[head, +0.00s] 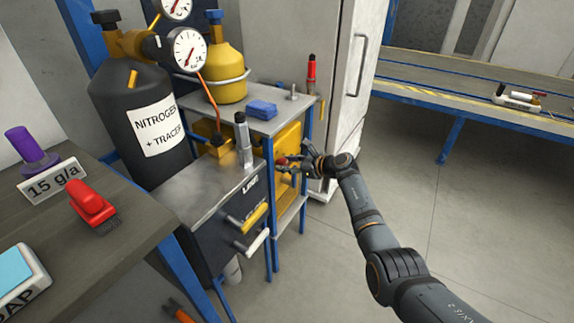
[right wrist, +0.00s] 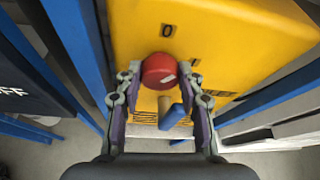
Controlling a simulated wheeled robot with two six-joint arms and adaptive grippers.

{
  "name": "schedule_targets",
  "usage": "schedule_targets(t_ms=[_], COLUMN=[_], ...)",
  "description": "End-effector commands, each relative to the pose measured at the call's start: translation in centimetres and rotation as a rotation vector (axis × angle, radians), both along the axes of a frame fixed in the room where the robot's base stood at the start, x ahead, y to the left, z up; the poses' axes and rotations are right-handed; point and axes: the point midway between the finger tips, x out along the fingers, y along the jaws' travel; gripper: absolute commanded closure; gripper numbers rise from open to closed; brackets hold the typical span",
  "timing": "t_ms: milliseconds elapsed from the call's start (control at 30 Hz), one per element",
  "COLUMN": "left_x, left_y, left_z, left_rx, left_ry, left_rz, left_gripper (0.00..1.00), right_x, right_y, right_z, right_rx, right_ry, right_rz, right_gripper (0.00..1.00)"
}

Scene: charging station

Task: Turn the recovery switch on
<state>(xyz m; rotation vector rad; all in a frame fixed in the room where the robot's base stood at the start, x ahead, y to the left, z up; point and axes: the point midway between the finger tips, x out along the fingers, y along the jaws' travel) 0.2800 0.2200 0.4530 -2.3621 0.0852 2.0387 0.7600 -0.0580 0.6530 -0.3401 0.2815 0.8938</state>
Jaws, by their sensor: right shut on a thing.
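A yellow box (head: 290,138) stands under the metal shelf, between blue posts. It fills much of the right wrist view (right wrist: 225,45). On its face is a round red rotary switch (right wrist: 158,72) with a white mark on its lower right. A "0" label (right wrist: 167,31) sits above the switch, and a small dark label (right wrist: 195,62) is to its right. My right gripper (right wrist: 160,80) is shut on the red switch, a fingertip on each side. In the head view, my right gripper (head: 291,162) reaches the box from the right and partly hides the switch. My left gripper is not in view.
Blue posts flank the box. A dark unit with yellow and white handles (head: 250,218) stands nearer. A grey cabinet (head: 340,90) is behind; the floor at right is clear.

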Motion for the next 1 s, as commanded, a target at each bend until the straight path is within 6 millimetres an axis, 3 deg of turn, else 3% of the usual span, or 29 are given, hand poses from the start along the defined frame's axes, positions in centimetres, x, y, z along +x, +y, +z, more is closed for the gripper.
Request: schedule_targets(t_ms=[400,433,567,1000], left_x=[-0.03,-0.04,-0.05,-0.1], left_y=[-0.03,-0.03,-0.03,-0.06], left_z=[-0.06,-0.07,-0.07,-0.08], left_rx=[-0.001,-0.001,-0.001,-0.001], left_ry=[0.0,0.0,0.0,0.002], left_rz=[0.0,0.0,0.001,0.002], left_gripper=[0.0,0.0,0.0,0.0], right_x=[-0.04,-0.04,-0.03,0.0], right_y=[-0.04,-0.04,-0.04,-0.03], right_z=[-0.12,-0.12,-0.1,-0.04], right_rx=[0.003,0.003,0.003,0.003], right_ry=[0.008,0.008,0.007,0.006], right_rz=[0.001,0.001,0.0,-0.001], right_gripper=[0.94,0.59,0.42,0.39])
